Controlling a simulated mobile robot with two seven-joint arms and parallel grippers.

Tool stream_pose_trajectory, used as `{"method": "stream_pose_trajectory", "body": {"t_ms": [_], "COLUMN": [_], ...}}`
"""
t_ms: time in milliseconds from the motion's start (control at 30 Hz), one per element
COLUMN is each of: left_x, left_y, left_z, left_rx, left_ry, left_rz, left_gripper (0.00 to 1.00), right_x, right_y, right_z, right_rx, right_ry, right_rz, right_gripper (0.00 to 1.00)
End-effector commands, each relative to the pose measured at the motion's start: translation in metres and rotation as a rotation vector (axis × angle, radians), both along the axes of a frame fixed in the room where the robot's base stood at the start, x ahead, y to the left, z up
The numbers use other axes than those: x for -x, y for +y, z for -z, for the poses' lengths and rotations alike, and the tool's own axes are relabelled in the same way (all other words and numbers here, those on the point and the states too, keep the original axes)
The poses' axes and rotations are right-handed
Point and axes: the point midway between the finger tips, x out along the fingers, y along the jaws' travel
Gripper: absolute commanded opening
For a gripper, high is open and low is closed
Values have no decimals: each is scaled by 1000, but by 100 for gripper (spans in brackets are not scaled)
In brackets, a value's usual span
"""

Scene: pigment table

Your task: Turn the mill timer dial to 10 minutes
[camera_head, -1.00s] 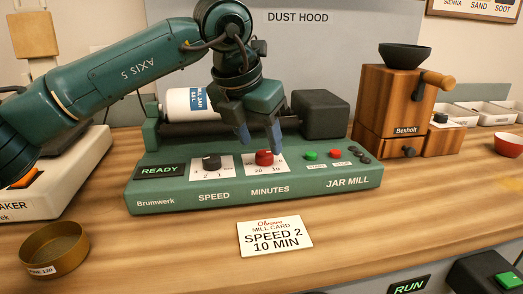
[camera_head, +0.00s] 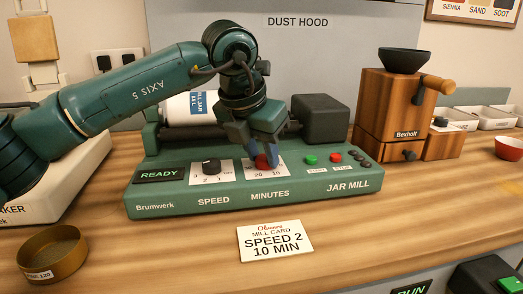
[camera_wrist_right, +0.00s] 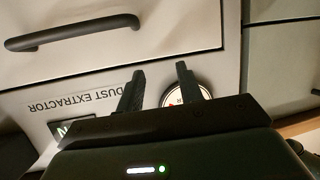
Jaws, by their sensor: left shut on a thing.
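The jar mill (camera_head: 310,203) stands on the table with a green front panel. My left gripper (camera_head: 263,156) reaches down from above and is shut on this dial. The dial's exact pointer position cannot be read. The black speed dial (camera_head: 211,166) stands to the left. The mill card (camera_head: 275,241) in front reads SPEED 2, 10 MIN. My right gripper (camera_wrist_right: 160,72) is open and empty in the right wrist view, before a dust extractor panel (camera_wrist_right: 95,105).
Green (camera_head: 311,159) and red (camera_head: 336,157) buttons sit just right of the dial. The white mill jar (camera_head: 188,105) lies behind the left arm. A wooden grinder (camera_head: 384,110) stands at right, a brass sieve (camera_head: 52,255) at front left.

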Motion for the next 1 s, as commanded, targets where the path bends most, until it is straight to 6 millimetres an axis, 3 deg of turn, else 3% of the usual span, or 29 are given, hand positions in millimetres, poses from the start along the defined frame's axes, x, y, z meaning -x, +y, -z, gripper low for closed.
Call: {"method": "stream_pose_trajectory", "body": {"t_ms": [100,467,1000], "left_x": [0,0,-4], "left_y": [0,1,3], "left_z": [0,-1,-4], "left_rx": [1,1,4], "left_ry": [1,3,5], "left_rz": [0,63,506], "left_gripper": [7,7,7], "right_x": [0,-1,6], "right_y": [0,-1,-13], "right_z": [0,-7,-45], "right_rx": [0,-8,-82], "right_ry": [-1,-7,-13], "right_rz": [0,3,63], "right_gripper": [36,36,36]}}
